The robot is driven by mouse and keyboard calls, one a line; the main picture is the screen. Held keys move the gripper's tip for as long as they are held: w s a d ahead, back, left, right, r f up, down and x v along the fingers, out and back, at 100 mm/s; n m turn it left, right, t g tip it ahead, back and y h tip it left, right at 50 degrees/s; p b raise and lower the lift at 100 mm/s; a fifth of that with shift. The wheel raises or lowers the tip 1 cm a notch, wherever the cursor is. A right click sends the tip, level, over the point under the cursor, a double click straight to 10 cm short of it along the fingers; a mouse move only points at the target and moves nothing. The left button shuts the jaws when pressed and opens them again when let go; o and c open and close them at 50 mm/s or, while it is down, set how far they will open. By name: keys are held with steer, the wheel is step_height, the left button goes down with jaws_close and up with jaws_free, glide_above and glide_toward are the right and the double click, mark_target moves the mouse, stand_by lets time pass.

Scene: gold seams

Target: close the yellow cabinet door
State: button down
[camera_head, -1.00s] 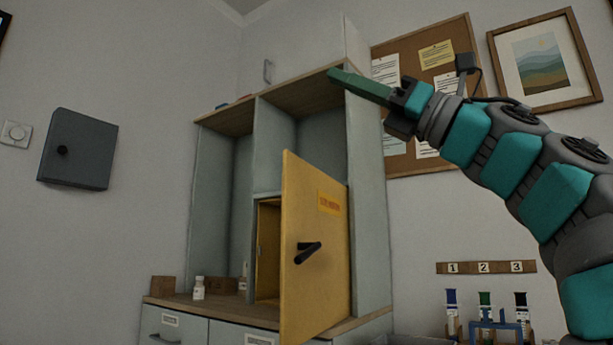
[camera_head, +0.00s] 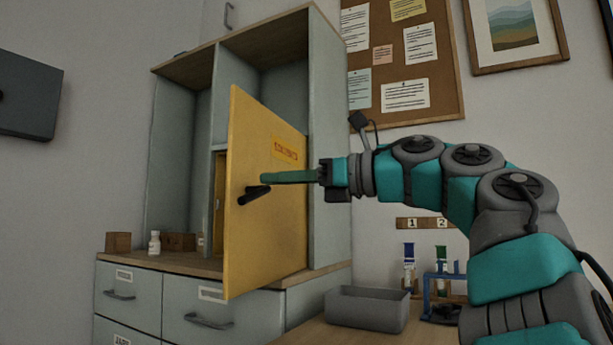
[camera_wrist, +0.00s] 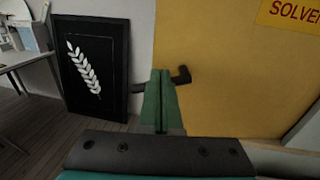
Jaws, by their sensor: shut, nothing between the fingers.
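The yellow cabinet door (camera_head: 262,215) stands ajar, swung out from the grey cabinet (camera_head: 331,150), with a gap into the yellow compartment at its left. It carries an orange label (camera_head: 285,149) and a black handle (camera_head: 252,193) near its left edge. My gripper (camera_head: 264,178) is shut and empty, its green fingers pointing left in front of the door, just above and right of the handle in the picture. In the wrist view my gripper (camera_wrist: 160,75) lies before the door (camera_wrist: 225,70), and the handle (camera_wrist: 182,75) shows partly behind the fingertips. I cannot tell whether they touch.
Below are grey drawers (camera_head: 212,315). A grey bin (camera_head: 368,308) and a blue tube rack (camera_head: 440,285) stand right of the cabinet, below my arm.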

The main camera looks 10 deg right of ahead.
mark_target(234, 181)
steer(key=shift+x, duration=2.7)
